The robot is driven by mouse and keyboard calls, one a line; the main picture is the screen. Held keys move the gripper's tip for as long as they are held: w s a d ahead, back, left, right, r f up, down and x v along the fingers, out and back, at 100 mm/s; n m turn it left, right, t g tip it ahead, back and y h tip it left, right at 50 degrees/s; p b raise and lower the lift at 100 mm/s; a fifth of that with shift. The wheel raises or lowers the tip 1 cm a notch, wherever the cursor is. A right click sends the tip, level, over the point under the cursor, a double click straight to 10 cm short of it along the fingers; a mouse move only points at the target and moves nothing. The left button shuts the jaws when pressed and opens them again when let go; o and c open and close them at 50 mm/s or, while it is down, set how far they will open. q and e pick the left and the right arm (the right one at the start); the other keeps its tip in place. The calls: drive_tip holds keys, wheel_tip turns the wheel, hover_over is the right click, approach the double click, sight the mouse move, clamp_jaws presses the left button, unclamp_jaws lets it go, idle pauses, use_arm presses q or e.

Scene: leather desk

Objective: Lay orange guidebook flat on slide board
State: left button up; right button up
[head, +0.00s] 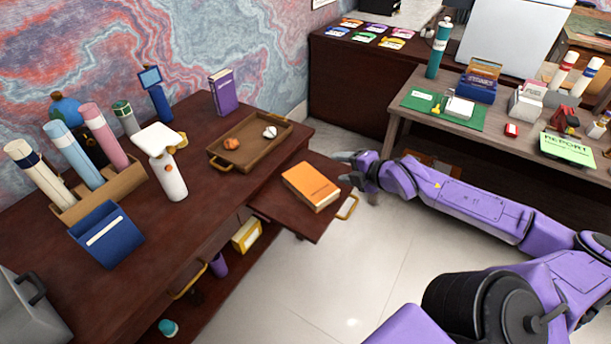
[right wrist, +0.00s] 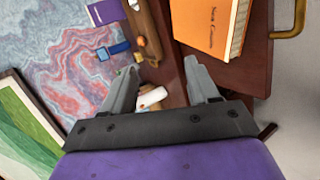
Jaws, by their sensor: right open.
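The orange guidebook (head: 311,186) lies flat, cover up, on the slide board (head: 289,220), a dark wooden board pulled out from the desk. The book also shows at the top of the right wrist view (right wrist: 212,25), with the board (right wrist: 235,78) under and beside it. My right gripper (head: 345,167) is just beyond the board's right end, apart from the book. In the right wrist view my right gripper (right wrist: 162,70) has its fingers spread, with nothing between them. My left gripper is not in view.
On the desk (head: 215,195) stand a tray (head: 231,164) with small objects, a purple book (head: 223,92), a white bottle (head: 167,175) and a rack of tubes (head: 110,190). A brass handle (head: 348,207) sits on the board's end. Open floor (head: 345,270) lies to the right.

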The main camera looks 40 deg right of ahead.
use_arm(q)
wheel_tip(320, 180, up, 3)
drive_tip(key=shift+p, duration=0.6)
use_arm(e)
drive_tip(key=shift+s+r, duration=0.2)
drive_tip(key=shift+r, duration=0.45)
drive_tip(key=shift+s+r, duration=0.2)
drive_tip(key=shift+r, duration=0.4)
